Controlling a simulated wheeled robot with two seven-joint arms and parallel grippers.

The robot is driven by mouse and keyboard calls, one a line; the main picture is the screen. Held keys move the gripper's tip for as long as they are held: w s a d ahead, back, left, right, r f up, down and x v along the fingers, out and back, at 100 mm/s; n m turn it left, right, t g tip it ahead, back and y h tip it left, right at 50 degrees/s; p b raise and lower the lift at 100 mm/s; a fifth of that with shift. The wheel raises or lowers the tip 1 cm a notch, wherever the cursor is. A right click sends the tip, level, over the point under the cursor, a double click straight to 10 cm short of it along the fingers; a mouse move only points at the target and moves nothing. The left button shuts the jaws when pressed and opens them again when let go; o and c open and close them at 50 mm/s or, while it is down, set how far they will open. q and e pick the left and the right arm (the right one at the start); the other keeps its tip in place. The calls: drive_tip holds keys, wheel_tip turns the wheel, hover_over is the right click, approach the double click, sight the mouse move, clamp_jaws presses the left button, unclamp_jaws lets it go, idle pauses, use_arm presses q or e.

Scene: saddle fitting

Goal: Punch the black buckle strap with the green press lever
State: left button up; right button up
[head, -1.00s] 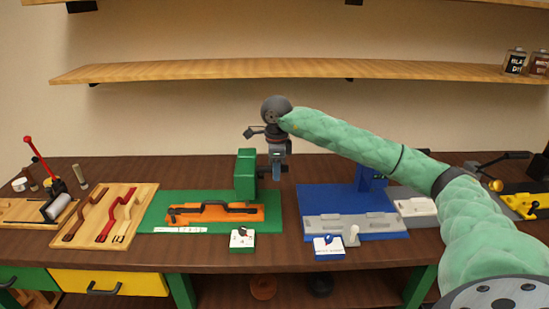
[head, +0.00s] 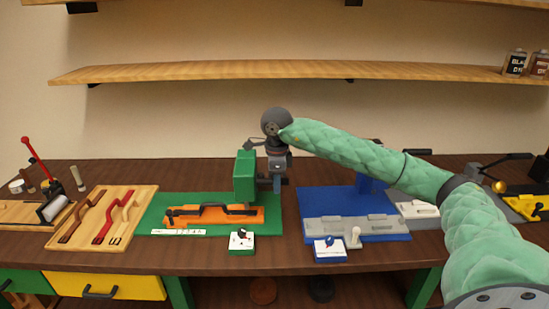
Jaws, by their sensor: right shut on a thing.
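The green press (head: 245,178) stands on a green base plate (head: 160,221) left of the middle of the bench. The black buckle strap (head: 214,209) lies on the orange bed (head: 182,219) of that plate. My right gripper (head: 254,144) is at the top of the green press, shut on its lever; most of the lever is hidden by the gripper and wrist. The strap is apart from the gripper, below and to the left. My left gripper is not in view.
A wooden tray (head: 70,240) with brown, red and cream straps lies to the left. A blue press base (head: 400,238) with a grey bed stands to the right. Small white-topped blocks (head: 241,248) sit at the front edge. A wooden shelf (head: 300,69) runs above.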

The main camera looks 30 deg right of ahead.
drive_tip(key=shift+s+a+f+b, duration=0.2)
drive_tip(key=shift+f+b, duration=0.1)
drive_tip(key=shift+f, duration=0.15)
drive_tip(key=shift+s+a+f+b, duration=0.1)
drive_tip(key=shift+s+f+b, duration=0.1)
drive_tip(key=shift+f+b, duration=0.15)
drive_tip(key=shift+f, duration=0.2)
drive_tip(key=shift+s+a+f+b, duration=0.1)
drive_tip(key=shift+s+f+b, duration=0.05)
drive_tip(key=shift+f+b, duration=0.3)
drive_tip(key=shift+s+a+f+b, duration=0.1)
drive_tip(key=shift+s+f+b, duration=0.05)
drive_tip(key=shift+f+b, duration=0.3)
drive_tip(key=shift+s+a+f+b, duration=0.1)
drive_tip(key=shift+s+f+b, duration=0.05)
drive_tip(key=shift+f+b, duration=0.4)
drive_tip(key=shift+s+a+f+b, duration=0.1)
drive_tip(key=shift+f+b, duration=0.2)
drive_tip(key=shift+f, duration=0.45)
drive_tip(key=shift+s+f+b, duration=0.2)
drive_tip(key=shift+f+b, duration=1.55)
drive_tip(key=shift+f, duration=0.2)
drive_tip(key=shift+r, duration=0.1)
drive_tip(key=shift+w+r+p, duration=0.2)
drive_tip(key=shift+r+p, duration=0.15)
drive_tip(key=shift+r, duration=1.15)
